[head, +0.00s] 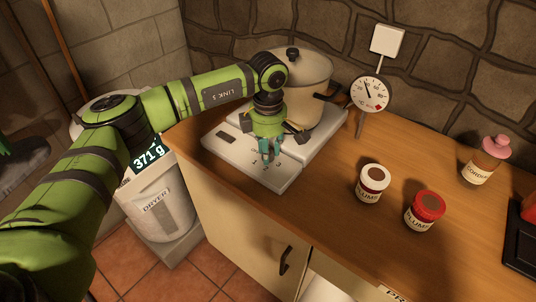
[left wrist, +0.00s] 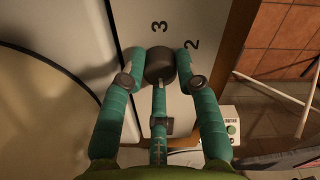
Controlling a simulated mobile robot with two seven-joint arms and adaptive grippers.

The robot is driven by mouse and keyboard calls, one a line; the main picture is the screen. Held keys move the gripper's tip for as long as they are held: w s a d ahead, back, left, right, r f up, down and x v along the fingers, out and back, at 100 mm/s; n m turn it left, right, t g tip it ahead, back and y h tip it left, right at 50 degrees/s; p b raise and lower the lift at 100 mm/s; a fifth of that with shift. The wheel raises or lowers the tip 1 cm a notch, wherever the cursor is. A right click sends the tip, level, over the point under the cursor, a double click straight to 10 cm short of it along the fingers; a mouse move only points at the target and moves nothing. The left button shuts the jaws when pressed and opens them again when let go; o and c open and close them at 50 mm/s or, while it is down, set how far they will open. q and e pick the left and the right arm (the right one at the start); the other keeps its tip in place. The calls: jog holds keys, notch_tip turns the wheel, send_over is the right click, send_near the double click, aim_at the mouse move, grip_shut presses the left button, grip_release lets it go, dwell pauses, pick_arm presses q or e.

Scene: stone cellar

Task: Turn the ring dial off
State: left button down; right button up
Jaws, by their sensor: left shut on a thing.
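The ring dial (left wrist: 160,62) is a dark round knob on the front panel of the white hotplate (head: 273,182). In the left wrist view the printed numbers 3 and 2 show beside it. My left gripper (head: 270,151) reaches down over this panel. Its teal fingers are shut around the knob, as the left wrist view (left wrist: 161,78) shows. In the head view the gripper hides the knob. I cannot make out the dial's pointer or its setting. My right gripper is not in view.
A lidded cream pot (head: 305,75) stands on the hotplate, close behind my gripper. A round gauge (head: 370,92) stands right of it. Two jars (head: 373,184) (head: 424,211) and a pink-capped bottle (head: 485,160) stand on the wooden counter (head: 325,205). A dryer bin (head: 160,205) stands at left.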

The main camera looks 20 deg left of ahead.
pick_arm(q)
jog(key=shift+m, duration=0.5)
jog(key=c, duration=0.9)
grip_release()
notch_tip(320, 180, up, 12)
